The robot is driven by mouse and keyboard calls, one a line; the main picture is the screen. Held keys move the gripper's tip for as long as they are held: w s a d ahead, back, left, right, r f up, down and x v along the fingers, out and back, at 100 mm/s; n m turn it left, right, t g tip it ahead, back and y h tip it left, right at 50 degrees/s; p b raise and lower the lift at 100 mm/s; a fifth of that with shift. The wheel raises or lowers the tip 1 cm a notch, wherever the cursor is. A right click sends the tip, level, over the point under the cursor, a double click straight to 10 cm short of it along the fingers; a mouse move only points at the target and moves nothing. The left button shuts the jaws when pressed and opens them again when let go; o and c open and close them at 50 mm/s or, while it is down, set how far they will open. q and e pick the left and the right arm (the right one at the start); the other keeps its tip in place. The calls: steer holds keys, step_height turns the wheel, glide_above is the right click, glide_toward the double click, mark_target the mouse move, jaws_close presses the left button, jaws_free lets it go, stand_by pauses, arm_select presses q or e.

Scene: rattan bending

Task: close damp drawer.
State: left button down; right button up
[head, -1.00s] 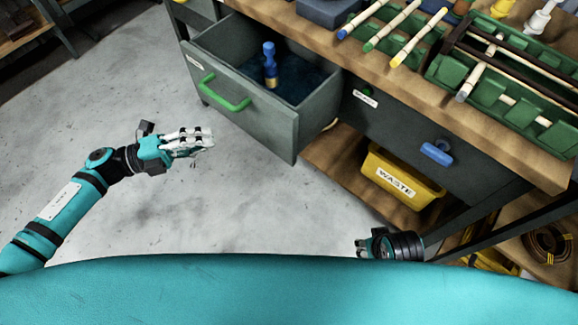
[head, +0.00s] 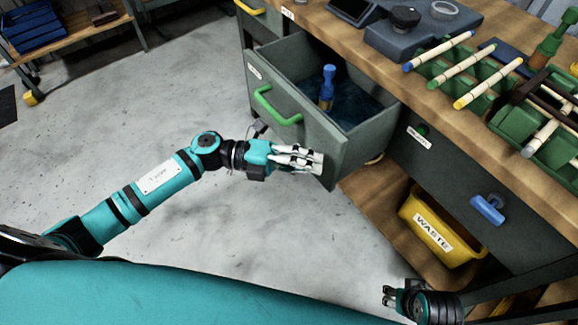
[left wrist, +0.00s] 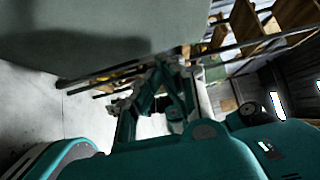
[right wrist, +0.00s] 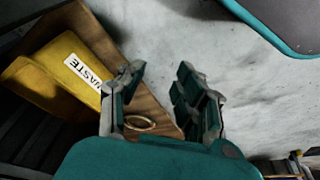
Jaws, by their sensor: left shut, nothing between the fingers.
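The damp drawer (head: 285,120) is a grey drawer pulled out of the bench, with a green handle (head: 277,106) on its front. A blue-handled tool (head: 327,88) stands inside it on a dark blue lining. My left gripper (head: 318,163) is shut and empty, at the lower right part of the drawer front in the head view; I cannot tell whether it touches. In the left wrist view a grey panel (left wrist: 110,30) fills the upper left. My right gripper (head: 388,297) is low at the bottom right, and in the right wrist view (right wrist: 155,85) its fingers are apart and empty.
The bench top (head: 470,125) holds green racks with colour-tipped sticks (head: 440,50). A closed drawer with a blue handle (head: 487,209) is to the right. A yellow WASTE bin (head: 435,230) sits on the lower shelf. The floor (head: 180,100) left of the drawer is clear.

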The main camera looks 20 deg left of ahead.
arm_select(q)
steer(key=shift+w+d, duration=0.4)
steer(key=shift+w, duration=0.15)
arm_select(e)
steer(key=shift+w+r, duration=0.1)
steer(key=shift+r, duration=0.3)
arm_select(q)
steer(key=shift+w+d, duration=0.1)
arm_select(e)
steer(key=shift+f, duration=0.15)
